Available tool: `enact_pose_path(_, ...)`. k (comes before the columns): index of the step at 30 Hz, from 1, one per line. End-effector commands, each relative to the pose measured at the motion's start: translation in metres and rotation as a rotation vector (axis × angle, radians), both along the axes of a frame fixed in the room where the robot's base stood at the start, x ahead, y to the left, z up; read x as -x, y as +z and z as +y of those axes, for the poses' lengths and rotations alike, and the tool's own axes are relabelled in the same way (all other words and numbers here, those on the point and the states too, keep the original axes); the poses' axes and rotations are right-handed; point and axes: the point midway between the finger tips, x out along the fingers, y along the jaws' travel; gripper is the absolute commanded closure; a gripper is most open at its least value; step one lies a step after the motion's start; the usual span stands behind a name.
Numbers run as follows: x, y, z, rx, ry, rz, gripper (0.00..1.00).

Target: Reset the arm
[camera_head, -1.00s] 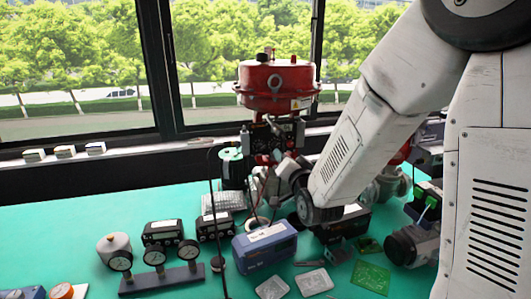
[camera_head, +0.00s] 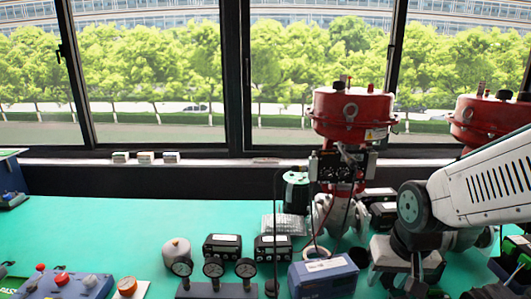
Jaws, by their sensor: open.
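My white arm (camera_head: 482,190) reaches in from the right edge and bends down at a grey-green wrist joint (camera_head: 411,205). My gripper (camera_head: 398,280) hangs below the wrist, pointing down, near the front right of the bench. Its fingers look spread and I see nothing held between them; the tips are hard to make out against dark parts behind. The red valve actuator (camera_head: 352,115), with a dark positioner (camera_head: 341,167) on its front, stands upright to the left of my arm. My gripper is apart from it.
A blue box (camera_head: 323,277) sits just left of my gripper. Several gauges on a stand (camera_head: 216,289) and black meters (camera_head: 222,246) are further left. A second red actuator (camera_head: 486,120) stands behind my arm. The green bench (camera_head: 90,225) is clear at back left.

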Motion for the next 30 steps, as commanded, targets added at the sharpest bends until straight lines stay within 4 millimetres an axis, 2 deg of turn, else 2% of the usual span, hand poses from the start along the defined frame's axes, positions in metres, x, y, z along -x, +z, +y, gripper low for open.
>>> enact_pose_path(3,0.052,0.030,-0.007,0.021,0.058,0.124,0.58)
enact_pose_path(6,0.092,0.052,-0.012,0.033,0.096,0.203,0.58)
enact_pose_path(9,0.124,0.072,-0.016,0.041,0.115,0.240,0.58)
enact_pose_path(11,0.137,0.082,-0.018,0.045,0.115,0.236,0.58)
enact_pose_path(18,0.148,0.103,-0.019,0.049,0.097,0.132,0.58)
enact_pose_path(30,0.149,0.105,-0.020,0.050,0.092,0.118,0.58)
